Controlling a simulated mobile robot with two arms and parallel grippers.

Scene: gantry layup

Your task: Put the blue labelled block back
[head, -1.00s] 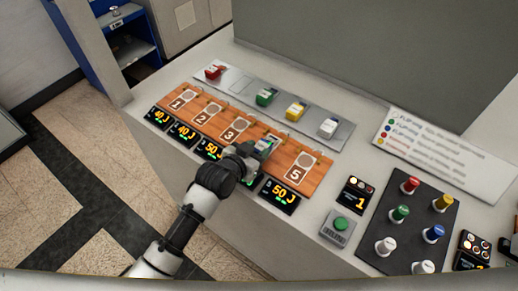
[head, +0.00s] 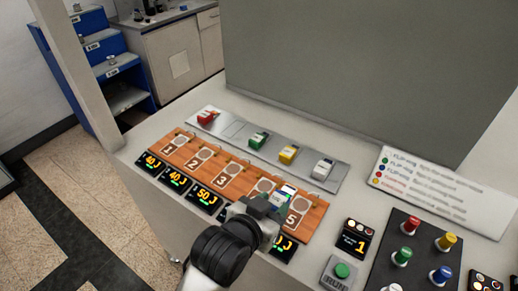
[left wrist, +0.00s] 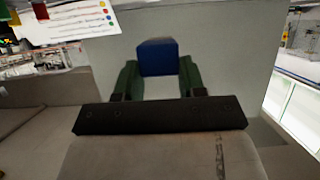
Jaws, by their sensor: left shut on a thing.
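The blue labelled block (left wrist: 158,58) is between my left gripper's two fingers (left wrist: 158,80) in the left wrist view, blue on top and pale below. In the head view my left gripper (head: 272,201) is shut on this block (head: 287,192), whose label faces up. It is over the wooden board (head: 222,163) near places 4 and 5, apparently raised. A grey metal tray (head: 333,184) behind the board holds red (head: 206,117), green (head: 258,140), yellow (head: 288,154) and white (head: 323,168) blocks. An empty place (head: 234,129) shows between red and green. My right gripper is not in view.
Lit displays (head: 173,179) line the board's front. A green button (head: 342,270) and a dark panel of coloured knobs (head: 408,233) lie to the right. A sign (head: 440,185) lies behind them. A large grey panel (head: 350,70) rises behind the tray.

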